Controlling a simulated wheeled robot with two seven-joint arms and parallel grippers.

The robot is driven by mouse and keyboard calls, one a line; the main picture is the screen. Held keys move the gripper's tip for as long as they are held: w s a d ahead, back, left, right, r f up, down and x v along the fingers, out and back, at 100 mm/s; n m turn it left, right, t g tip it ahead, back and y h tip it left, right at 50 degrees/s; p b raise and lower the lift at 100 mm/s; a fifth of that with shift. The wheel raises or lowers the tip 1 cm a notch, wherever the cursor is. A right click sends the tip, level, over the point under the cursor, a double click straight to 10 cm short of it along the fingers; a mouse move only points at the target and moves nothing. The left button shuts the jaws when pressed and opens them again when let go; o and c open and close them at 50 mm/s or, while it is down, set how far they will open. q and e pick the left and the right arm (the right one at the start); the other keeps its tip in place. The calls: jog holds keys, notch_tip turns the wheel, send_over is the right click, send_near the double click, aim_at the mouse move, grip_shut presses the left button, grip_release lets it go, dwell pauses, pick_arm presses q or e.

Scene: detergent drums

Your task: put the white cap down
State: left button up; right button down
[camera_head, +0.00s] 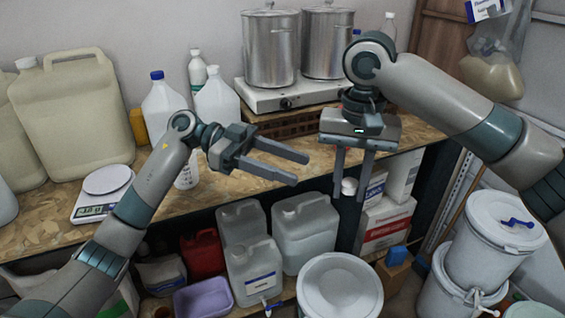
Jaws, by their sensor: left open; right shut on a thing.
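The white cap (349,186) shows in the head view as a small round piece between the fingertips of my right gripper (350,193). The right gripper points down and is shut on the cap, which is held in the air in front of the bench's front edge. My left gripper (295,170) is open and empty. Its fingers point right over the front part of the wooden bench top (310,158), left of the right gripper.
Steel pots (271,50) stand on a white hot plate (290,93) at the back. White jugs (163,108) and a scale (103,199) are on the left of the bench. A lidded white drum (340,287) and stacked buckets (490,250) stand below.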

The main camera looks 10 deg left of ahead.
aim_at(350, 185)
pick_arm(q)
jog(key=x, duration=1)
jog(key=shift+d, duration=0.4)
jog(key=c, duration=1.1)
pick_arm(e)
jog(key=c, duration=1.4)
grip_release()
pick_arm(q)
jog(key=shift+o, duration=0.2)
pick_arm(e)
jog(key=shift+o, duration=0.2)
jog(key=shift+a, duration=0.1)
jog(key=shift+s, duration=0.1)
pick_arm(q)
jog(key=shift+c, duration=0.5)
pick_arm(e)
notch_tip(350, 185, up, 12)
